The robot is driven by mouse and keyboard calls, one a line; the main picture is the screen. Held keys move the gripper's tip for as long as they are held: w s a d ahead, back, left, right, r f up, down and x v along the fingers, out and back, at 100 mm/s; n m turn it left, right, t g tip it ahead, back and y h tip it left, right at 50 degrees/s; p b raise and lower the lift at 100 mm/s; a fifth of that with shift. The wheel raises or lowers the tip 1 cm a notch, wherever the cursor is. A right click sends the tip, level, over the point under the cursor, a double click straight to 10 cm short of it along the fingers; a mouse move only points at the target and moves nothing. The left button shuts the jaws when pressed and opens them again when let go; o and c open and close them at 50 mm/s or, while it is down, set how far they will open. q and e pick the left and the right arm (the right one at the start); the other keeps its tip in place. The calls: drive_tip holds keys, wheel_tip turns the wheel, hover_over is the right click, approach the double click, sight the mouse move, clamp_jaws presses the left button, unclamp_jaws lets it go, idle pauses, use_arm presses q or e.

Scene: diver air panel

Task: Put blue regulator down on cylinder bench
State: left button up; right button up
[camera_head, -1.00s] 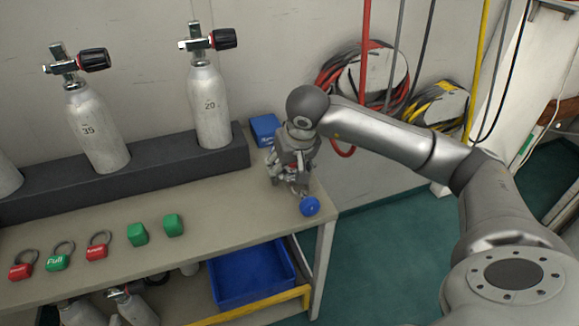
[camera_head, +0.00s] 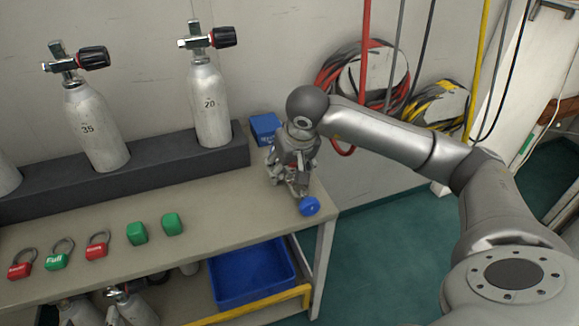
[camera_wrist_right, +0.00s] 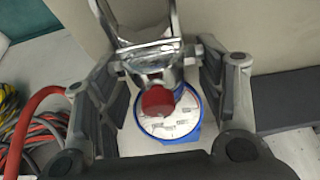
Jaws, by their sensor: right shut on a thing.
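The blue regulator shows in the head view as a round blue part (camera_head: 309,206) near the right end of the cylinder bench (camera_head: 200,215). In the right wrist view it shows a chrome frame and a blue-rimmed round face (camera_wrist_right: 181,130) with a red part in front. My right gripper (camera_head: 292,180) points down over that end of the bench and is shut on the regulator, with a finger on each side of it. The gripper hides part of it. I cannot tell whether the regulator touches the bench top. My left gripper is not in view.
A blue box (camera_head: 265,129) stands behind my right gripper, beside the dark rack (camera_head: 130,175) with grey cylinders (camera_head: 210,105).

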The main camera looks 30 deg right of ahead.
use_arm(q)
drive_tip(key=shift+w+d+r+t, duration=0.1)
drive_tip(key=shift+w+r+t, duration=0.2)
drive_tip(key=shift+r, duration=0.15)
use_arm(e)
drive_tip(key=shift+f, duration=0.1)
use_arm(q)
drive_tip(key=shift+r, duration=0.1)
use_arm(e)
drive_tip(key=o, duration=1.6)
drive_tip(key=v, duration=1.2)
drive_tip(key=shift+s, duration=0.15)
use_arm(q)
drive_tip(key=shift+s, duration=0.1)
use_arm(e)
drive_tip(key=shift+f, duration=0.1)
